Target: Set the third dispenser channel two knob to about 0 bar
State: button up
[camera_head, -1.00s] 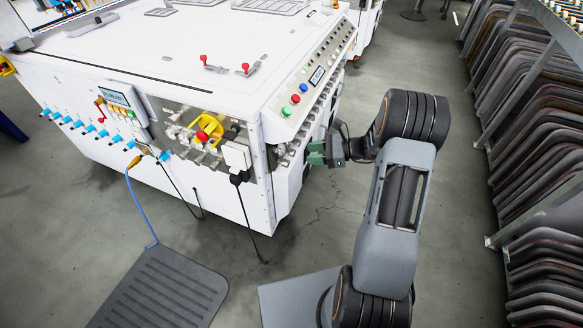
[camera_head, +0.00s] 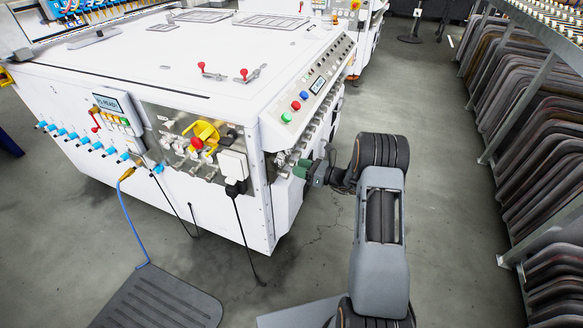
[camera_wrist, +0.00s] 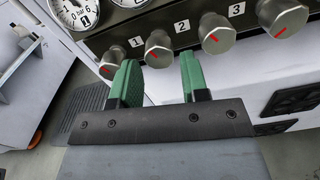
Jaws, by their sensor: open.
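A row of grey metal knobs with red pointer marks runs along the dark panel in the wrist view. The knob (camera_wrist: 158,49) just left of the label 2 (camera_wrist: 182,26) lies ahead of and between the green fingers of my gripper (camera_wrist: 158,80). Another knob (camera_wrist: 217,33) is just right of that label. I cannot tell from the picture which of these two the label belongs to. My gripper is open and empty; whether it touches a knob is unclear. In the head view my gripper (camera_head: 302,168) is at the machine's right side, where the knobs are small.
A pressure gauge (camera_wrist: 75,11) marked in bar sits above the knobs, with another partly cut off. More knobs stand close on both sides. In the head view the white machine (camera_head: 200,75) fills the left, and a rack of panels (camera_head: 540,150) stands at right across open floor.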

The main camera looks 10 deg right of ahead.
aim_at(292, 165)
jog(key=shift+x, duration=1.85)
jog(key=shift+c, duration=0.4)
jog(key=c, duration=0.6)
jog(key=shift+o, duration=0.2)
jog(key=shift+b, duration=0.35)
jog(key=shift+n, duration=0.3)
